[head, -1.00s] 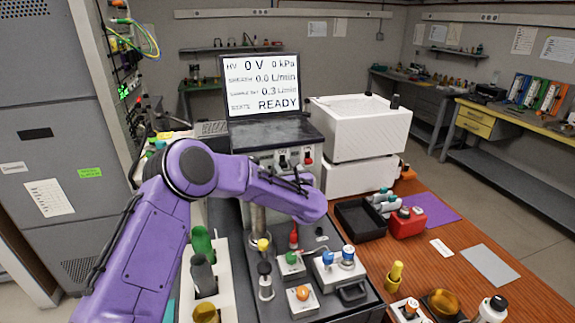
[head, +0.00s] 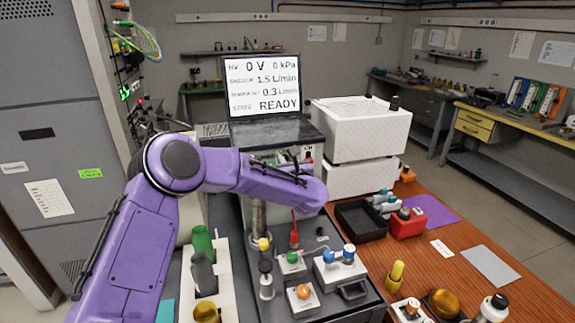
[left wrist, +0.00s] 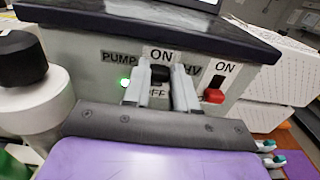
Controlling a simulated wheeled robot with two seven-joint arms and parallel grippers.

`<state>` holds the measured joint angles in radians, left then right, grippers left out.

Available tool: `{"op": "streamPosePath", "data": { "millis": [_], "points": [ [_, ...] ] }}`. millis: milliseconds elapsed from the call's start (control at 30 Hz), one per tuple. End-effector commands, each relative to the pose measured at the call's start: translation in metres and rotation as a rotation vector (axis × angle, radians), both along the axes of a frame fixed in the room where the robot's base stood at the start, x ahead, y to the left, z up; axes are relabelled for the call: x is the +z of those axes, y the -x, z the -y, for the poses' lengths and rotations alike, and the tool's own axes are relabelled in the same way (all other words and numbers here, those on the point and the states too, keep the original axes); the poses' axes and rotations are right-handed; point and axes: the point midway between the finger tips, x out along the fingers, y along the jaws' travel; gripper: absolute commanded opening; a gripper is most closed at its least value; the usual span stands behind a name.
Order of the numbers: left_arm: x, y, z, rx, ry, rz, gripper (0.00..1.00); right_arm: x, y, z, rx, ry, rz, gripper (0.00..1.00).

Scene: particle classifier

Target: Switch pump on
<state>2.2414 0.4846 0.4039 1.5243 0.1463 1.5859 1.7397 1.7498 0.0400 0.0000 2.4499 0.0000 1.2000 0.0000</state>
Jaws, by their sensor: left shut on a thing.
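The pump switch (left wrist: 159,74) is a black lever under an ON label and beside a PUMP label, on the front panel of a grey unit. The monitor (head: 262,87) reads 0 V, 0 kPa, 1.5 L/min, 0.3 L/min and READY. My right gripper is not in view.
A red HV switch (left wrist: 213,95) sits close to the right of the pump switch. A white bottle with a black cap (left wrist: 30,95) stands close on the left. White boxes (head: 360,130) stand right of the unit. Small valves and knobs crowd the bench below.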

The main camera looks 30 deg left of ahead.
Motion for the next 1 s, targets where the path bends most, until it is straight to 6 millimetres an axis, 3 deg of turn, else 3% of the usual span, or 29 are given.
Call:
{"op": "streamPosePath", "data": {
  "millis": [33,100,433,800,1000],
  "points": [
    [0.003,-0.001,-0.001,0.002,-0.003,0.006,0.36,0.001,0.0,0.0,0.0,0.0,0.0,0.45],
    [0.003,-0.001,-0.001,0.002,-0.003,0.006,0.53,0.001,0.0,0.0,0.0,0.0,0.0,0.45],
    [0.0,0.002,0.004,-0.002,-0.002,0.003,0.53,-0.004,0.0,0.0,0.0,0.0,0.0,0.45],
    [-0.002,0.054,0.064,-0.002,-0.002,0.005,0.53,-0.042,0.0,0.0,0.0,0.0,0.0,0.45],
    [0.001,0.067,0.078,0.001,-0.002,0.003,0.53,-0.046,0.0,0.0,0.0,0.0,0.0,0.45]
  ]
}}
